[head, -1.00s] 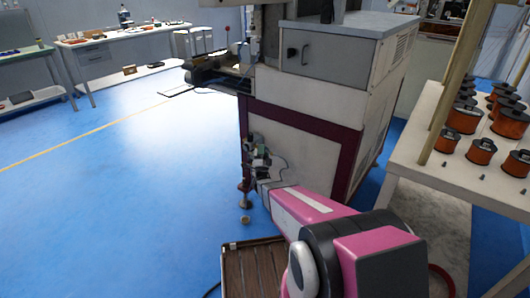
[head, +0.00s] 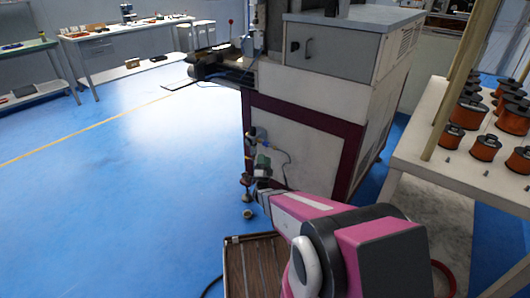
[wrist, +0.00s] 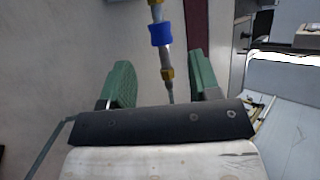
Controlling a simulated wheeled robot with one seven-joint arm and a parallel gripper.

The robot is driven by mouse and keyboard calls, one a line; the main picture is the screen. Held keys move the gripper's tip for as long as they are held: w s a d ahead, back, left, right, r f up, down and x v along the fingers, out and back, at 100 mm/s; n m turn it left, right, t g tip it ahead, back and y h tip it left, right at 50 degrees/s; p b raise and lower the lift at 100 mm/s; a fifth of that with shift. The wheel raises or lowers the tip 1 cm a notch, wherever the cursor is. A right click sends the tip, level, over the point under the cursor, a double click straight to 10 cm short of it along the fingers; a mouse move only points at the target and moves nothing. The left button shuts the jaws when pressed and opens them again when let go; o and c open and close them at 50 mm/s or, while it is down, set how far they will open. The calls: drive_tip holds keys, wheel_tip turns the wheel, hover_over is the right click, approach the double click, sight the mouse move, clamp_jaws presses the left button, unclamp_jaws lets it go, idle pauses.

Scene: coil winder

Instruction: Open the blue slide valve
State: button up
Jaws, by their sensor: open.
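The blue slide valve (wrist: 161,34) shows in the wrist view as a blue sleeve on a thin metal pipe with brass fittings above and below it. My gripper (wrist: 160,78) has its two green fingers spread apart, with the lower part of the pipe and a brass fitting seen between them. The blue sleeve appears above the fingertips in that view, and nothing is gripped. In the head view my gripper (head: 262,165) is small, in front of the lower side of the winder cabinet.
The winder cabinet (head: 305,140) stands just behind my gripper. A slatted wooden platform (head: 262,268) lies on the floor below my arm. A table (head: 445,165) with several copper spools is at the right. Blue floor (head: 110,200) is free at the left.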

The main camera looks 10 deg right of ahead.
drive_tip(key=shift+v, duration=1.35)
drive_tip(key=w+r+n+g+y, duration=0.3)
drive_tip(key=w+n+g+y, duration=0.1)
drive_tip(key=n+g+y, duration=0.25)
drive_tip(key=s+d+r+n+g, duration=0.1)
drive_tip(key=s+r+n+g, duration=0.1)
drive_tip(key=s+g, duration=0.4)
drive_tip(key=s+r+n+g, duration=0.1)
drive_tip(key=s+n+g, duration=0.4)
drive_tip(key=s, duration=0.5)
drive_tip(key=s+d+r+n+g, duration=0.1)
drive_tip(key=s+r+n+g, duration=0.1)
drive_tip(key=s+g, duration=0.5)
drive_tip(key=shift+s+d+r+n+y, duration=0.35)
drive_tip(key=shift+s+n, duration=0.4)
drive_tip(key=shift+s, duration=0.35)
drive_tip(key=shift+g, duration=0.25)
